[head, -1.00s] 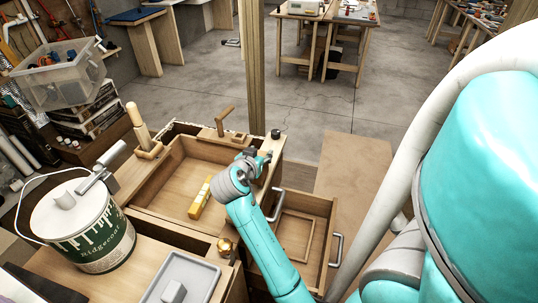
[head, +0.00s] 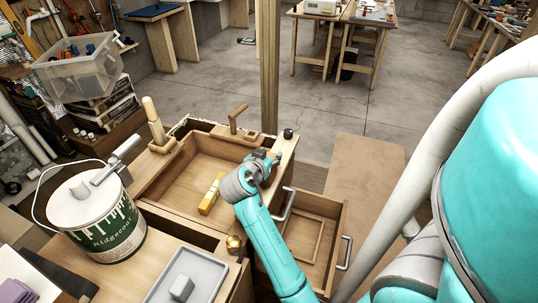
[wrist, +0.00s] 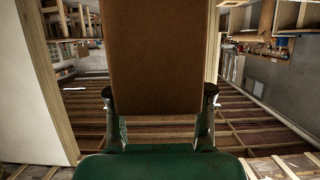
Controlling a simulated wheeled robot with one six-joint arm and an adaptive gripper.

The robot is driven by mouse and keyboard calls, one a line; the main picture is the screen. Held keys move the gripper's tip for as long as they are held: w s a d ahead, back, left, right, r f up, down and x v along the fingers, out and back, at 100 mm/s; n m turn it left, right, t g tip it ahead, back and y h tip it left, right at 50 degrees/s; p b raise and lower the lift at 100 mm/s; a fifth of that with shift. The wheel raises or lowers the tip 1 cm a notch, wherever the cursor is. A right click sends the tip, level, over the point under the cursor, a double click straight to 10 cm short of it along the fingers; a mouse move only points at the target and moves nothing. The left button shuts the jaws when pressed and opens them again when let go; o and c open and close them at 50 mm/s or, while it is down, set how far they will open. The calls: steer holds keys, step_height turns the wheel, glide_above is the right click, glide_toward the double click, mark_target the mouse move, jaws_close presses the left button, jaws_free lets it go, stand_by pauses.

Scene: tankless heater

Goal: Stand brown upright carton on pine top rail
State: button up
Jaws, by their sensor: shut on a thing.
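In the wrist view, my gripper (wrist: 160,95) is shut on a tall brown carton (wrist: 155,50), with one finger on each side. The carton fills the top middle of that view, and its upper end runs out of the picture. In the head view, my gripper (head: 268,160) is over the right edge of a wooden bench with a recessed bay. I cannot make out the carton there; my gripper and wrist seem to hide it. A pale wooden rail (head: 286,157) runs along the bay's right side beside my gripper. I cannot tell whether the carton touches it.
A yellow block (head: 211,194) lies in the bay. A wooden post (head: 269,65) stands behind. An open drawer (head: 312,235) juts out at right.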

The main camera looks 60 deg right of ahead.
steer(key=shift+f, duration=0.4)
steer(key=o, duration=1.4)
steer(key=w+v, duration=0.1)
steer(key=v, duration=1.1)
steer(key=shift+s, duration=0.45)
